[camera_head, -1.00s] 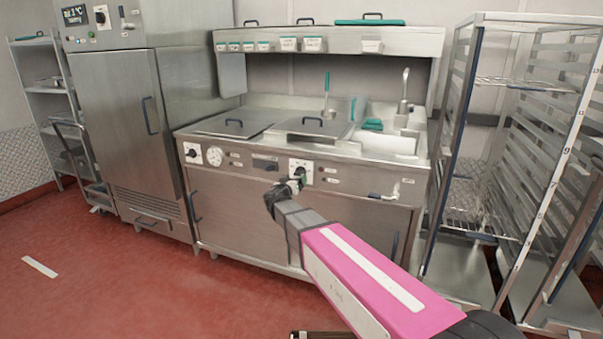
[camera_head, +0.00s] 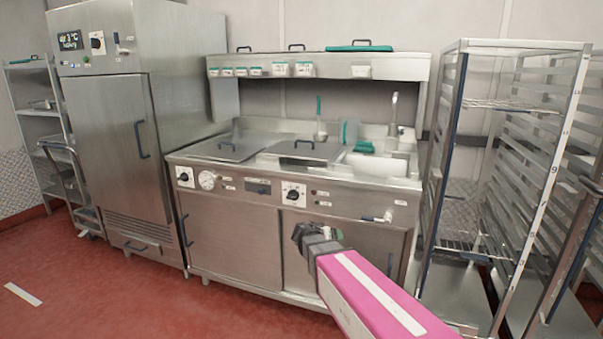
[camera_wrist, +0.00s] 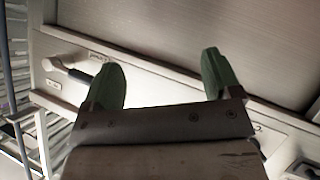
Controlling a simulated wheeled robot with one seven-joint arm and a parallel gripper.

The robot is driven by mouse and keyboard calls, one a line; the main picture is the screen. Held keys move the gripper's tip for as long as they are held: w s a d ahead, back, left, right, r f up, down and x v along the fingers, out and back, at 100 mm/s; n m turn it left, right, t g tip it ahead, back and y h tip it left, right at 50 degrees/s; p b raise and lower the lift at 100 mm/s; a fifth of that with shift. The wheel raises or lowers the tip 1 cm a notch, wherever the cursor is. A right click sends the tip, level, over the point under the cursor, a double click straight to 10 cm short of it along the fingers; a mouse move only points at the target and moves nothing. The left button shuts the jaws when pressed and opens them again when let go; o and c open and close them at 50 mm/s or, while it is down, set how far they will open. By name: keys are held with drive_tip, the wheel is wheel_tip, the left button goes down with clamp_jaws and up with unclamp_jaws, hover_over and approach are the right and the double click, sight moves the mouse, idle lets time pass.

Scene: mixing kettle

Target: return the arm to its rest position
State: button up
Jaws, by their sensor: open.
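My gripper (camera_wrist: 161,82) is open and empty in the wrist view, its two green fingers well apart. In the head view my gripper (camera_head: 300,236) is at the end of my pink arm, in front of the mixing kettle unit's (camera_head: 240,225) lower doors and below its control panel. It looks clear of the panel. The right control knob (camera_head: 293,194) on the panel is in plain view, above my gripper. The drain tap (camera_head: 378,218) sits at the panel's right; a handle like it (camera_wrist: 65,70) shows at the left of the wrist view.
A steel wheeled rack (camera_head: 545,185) stands right of the unit, close to my arm. A tall steel cabinet (camera_head: 120,160) and a shelf trolley (camera_head: 70,175) stand at the left. The red floor (camera_head: 110,290) in front is clear.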

drive_tip(key=s+d+f+g+y, duration=0.2)
drive_tip(key=s+f+g, duration=0.1)
drive_tip(key=s, duration=0.3)
drive_tip(key=s+d+f+n+g+y, duration=0.1)
drive_tip(key=s+d+f+g+y, duration=0.2)
drive_tip(key=s, duration=0.4)
drive_tip(key=s+d+f+n+g+y, duration=0.1)
drive_tip(key=s+d+f+g+y, duration=0.2)
drive_tip(key=s, duration=0.4)
drive_tip(key=shift+d+f, duration=0.2)
drive_tip(key=shift+f, duration=0.3)
